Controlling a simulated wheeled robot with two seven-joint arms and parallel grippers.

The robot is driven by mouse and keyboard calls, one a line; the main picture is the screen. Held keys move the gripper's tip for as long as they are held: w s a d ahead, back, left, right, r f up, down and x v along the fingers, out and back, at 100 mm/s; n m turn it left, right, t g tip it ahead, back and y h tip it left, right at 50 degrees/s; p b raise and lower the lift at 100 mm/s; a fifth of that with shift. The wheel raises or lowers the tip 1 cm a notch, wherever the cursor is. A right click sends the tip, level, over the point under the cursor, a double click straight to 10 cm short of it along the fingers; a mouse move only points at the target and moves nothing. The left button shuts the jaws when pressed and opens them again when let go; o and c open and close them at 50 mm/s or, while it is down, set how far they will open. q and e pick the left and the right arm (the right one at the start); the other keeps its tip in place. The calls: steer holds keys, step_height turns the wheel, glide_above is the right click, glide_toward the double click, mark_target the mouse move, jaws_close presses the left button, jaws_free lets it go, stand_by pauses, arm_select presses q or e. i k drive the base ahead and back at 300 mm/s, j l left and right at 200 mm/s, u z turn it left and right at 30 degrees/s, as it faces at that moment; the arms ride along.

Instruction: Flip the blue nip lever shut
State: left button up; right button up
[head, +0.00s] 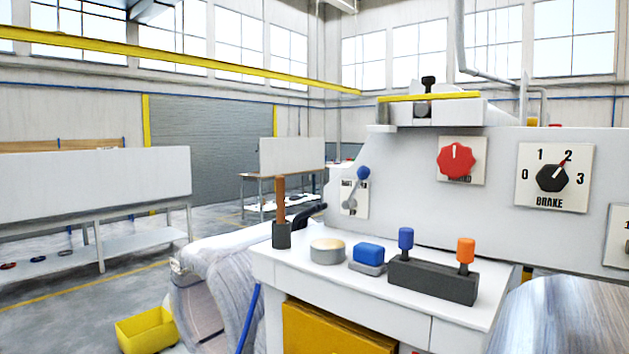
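The nip lever is a short grey lever with a blue ball end (363,173), on a small white plate (361,203) at the left part of the white machine panel (415,200). The lever tilts up and to the right from its pivot, with the blue ball at the top. The lettering on its plate is too small to read. Neither of my grippers shows in the head view.
A white bench (400,288) stands in front of the panel. On it are a dark cup holding a brown stick (281,200), a round tin (327,250), a blue block (368,252) and a dark holder (432,281) with blue and orange knobs. A red knob (455,161) and brake dial (551,178) are farther right.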

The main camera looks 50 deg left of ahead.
mark_target(363, 172)
steer(key=u, duration=1.25)
steer(key=i+j+z, duration=0.15)
steer(key=i+z, duration=0.15)
steer(key=i, duration=0.05)
